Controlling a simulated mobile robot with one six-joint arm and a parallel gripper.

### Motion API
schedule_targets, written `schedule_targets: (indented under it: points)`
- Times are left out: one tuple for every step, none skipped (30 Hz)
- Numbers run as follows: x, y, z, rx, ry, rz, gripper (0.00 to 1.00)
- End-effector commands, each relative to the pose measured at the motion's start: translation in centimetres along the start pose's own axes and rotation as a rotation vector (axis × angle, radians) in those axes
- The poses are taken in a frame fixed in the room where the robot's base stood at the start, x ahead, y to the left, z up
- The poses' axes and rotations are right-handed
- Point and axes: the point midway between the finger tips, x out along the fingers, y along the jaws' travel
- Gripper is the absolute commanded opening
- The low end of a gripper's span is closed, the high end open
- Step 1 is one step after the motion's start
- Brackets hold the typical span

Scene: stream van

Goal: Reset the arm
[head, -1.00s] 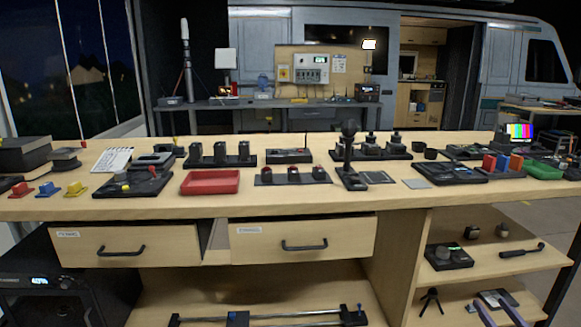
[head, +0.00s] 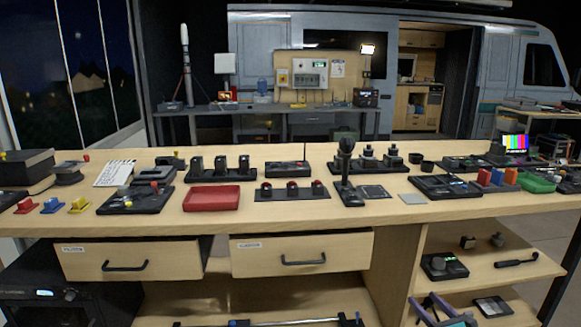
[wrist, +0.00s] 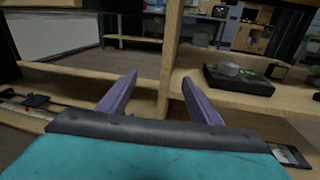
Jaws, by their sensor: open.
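My gripper (head: 434,302) is low at the right in the head view, in front of the lower shelf under the bench. Its two purple fingers stand apart with nothing between them. In the wrist view the gripper (wrist: 159,77) points toward the shelving, with the upright panel (wrist: 168,60) beyond the gap between the fingers. The rest of my arm is mostly out of view.
The wooden bench (head: 390,215) carries a red tray (head: 212,198), switch blocks and devices. Two drawers, left (head: 130,258) and right (head: 300,253), stand partly pulled out. A black device (head: 443,265) sits on the side shelf, also in the wrist view (wrist: 238,78).

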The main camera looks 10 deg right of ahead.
Motion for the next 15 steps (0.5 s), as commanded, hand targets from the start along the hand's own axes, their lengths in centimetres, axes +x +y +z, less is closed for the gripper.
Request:
schedule_targets:
  points:
    - [1.1,2.1,0.2,0.003,0.015,0.034,0.58]
    - [1.6,3.1,0.0,0.004,0.025,0.051,0.58]
    - [2.3,4.5,-0.3,0.004,0.038,0.075,0.58]
    - [2.8,5.6,-0.5,0.002,0.049,0.093,0.58]
    - [3.2,6.7,-0.8,0.001,0.060,0.112,0.58]
    - [3.7,8.2,-1.2,-0.002,0.076,0.139,0.58]
    - [4.1,9.3,-1.5,-0.004,0.088,0.158,0.58]
    - [4.5,10.5,-1.8,-0.008,0.101,0.179,0.58]
    - [4.9,12.0,-2.2,-0.013,0.118,0.205,0.58]
    - [5.1,13.2,-2.5,-0.018,0.132,0.227,0.58]
    - [5.4,14.4,-2.9,-0.025,0.146,0.248,0.58]
    - [5.6,16.0,-3.4,-0.034,0.165,0.278,0.58]
    - [5.8,17.2,-3.7,-0.044,0.179,0.300,0.58]
    - [5.9,18.4,-4.1,-0.053,0.193,0.323,0.58]
    - [6.0,20.1,-4.6,-0.068,0.213,0.355,0.58]
